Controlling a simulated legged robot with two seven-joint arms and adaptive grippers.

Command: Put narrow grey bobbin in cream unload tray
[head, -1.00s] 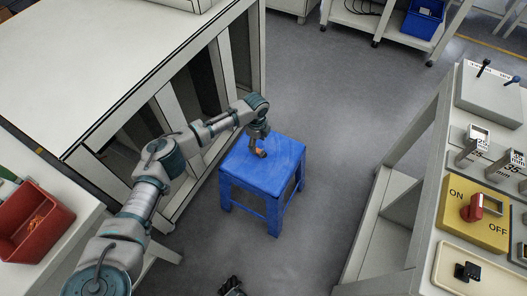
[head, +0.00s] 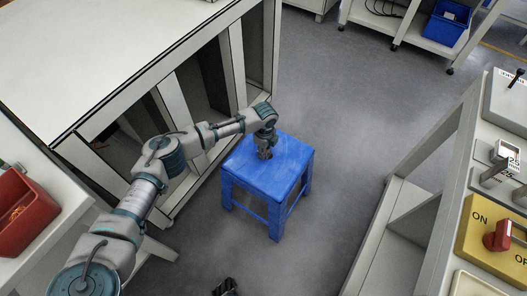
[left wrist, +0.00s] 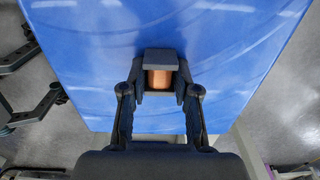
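A small bobbin (left wrist: 160,79), with dark grey ends and a copper-coloured winding, is between the fingers of my left gripper (left wrist: 160,85) in the left wrist view. The finger pads press close on both its sides, above or on the blue stool (head: 250,165); I cannot tell if it is lifted. In the head view my left gripper (head: 265,150) points down over the stool top and hides the bobbin. My right gripper (left wrist: 42,75) shows empty with fingers apart at the left of the wrist view. A cream tray edge (head: 470,285) shows at bottom right of the head view.
A white table (head: 90,60) stands at the left, a red bin (head: 25,215) at far left. A panel with a yellow ON/OFF switch plate (head: 480,235) is at the right. A blue bin (head: 447,25) sits on a back shelf.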

